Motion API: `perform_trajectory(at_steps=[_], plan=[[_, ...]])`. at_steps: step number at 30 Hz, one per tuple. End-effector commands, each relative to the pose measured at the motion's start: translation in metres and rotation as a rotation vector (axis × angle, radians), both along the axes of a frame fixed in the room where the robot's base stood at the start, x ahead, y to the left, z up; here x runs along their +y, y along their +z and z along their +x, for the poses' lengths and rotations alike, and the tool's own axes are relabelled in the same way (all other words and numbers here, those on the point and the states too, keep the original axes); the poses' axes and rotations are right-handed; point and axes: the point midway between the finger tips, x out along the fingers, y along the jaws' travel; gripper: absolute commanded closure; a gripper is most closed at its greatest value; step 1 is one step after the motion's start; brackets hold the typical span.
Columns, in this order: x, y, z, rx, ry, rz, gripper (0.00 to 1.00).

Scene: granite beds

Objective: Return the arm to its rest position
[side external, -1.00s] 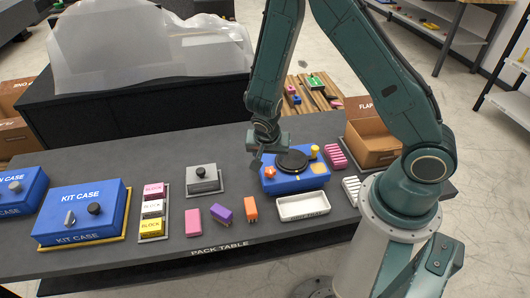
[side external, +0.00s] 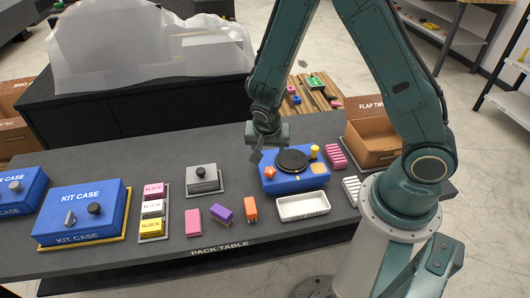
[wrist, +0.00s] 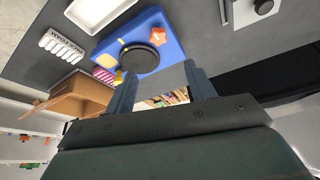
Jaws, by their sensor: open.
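My gripper (side external: 256,158) hangs above the dark pack table (side external: 120,150), just left of and behind the blue box with a black round disc (side external: 292,161). In the wrist view my gripper (wrist: 161,80) shows two fingers spread apart with nothing between them. The blue box also shows in the wrist view (wrist: 165,40), beyond the fingertips. My arm rises from its base at the right of the table and bends down to the gripper.
A white tray (side external: 303,206), an orange block (side external: 251,208), a purple block (side external: 222,210) and a grey lidded box (side external: 203,180) stand near. Blue kit cases (side external: 80,212) are at the left, an open carton (side external: 372,140) at the right. Plastic-covered goods (side external: 150,50) stand behind.

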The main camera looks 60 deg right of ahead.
Motion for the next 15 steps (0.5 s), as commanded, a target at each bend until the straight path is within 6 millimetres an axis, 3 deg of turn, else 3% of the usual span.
perform_trajectory(at_steps=[15], plan=[[0.01,0.1,-0.012,-0.008,0.22,0.061,0.45]])
